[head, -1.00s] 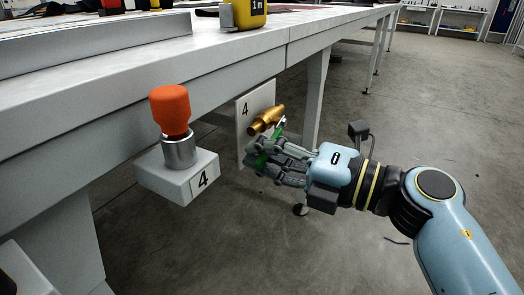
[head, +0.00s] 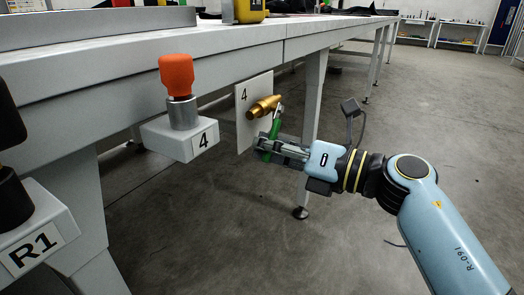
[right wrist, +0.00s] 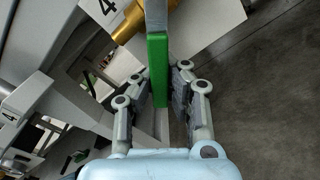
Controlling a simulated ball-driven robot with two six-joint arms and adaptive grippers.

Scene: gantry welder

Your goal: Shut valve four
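Valve four is a brass valve (head: 263,107) on a white plate (head: 243,118) marked 4, below the table edge. Its green lever (head: 271,138) hangs down from the brass body, crosswise to it and slightly tilted. In the right wrist view the green lever (right wrist: 158,70) stands between the two fingers of my right gripper (right wrist: 162,95). The fingers are apart, with a narrow gap visible on each side of the lever. In the head view the right gripper (head: 272,148) reaches the lever from the right and partly hides its lower part. My left gripper is out of view.
An orange knob (head: 176,75) on a white box (head: 180,138) also marked 4 stands left of the valve. A box marked R1 (head: 38,250) with a dark knob is at lower left. A table leg (head: 313,110) stands behind the gripper. The floor to the right is clear.

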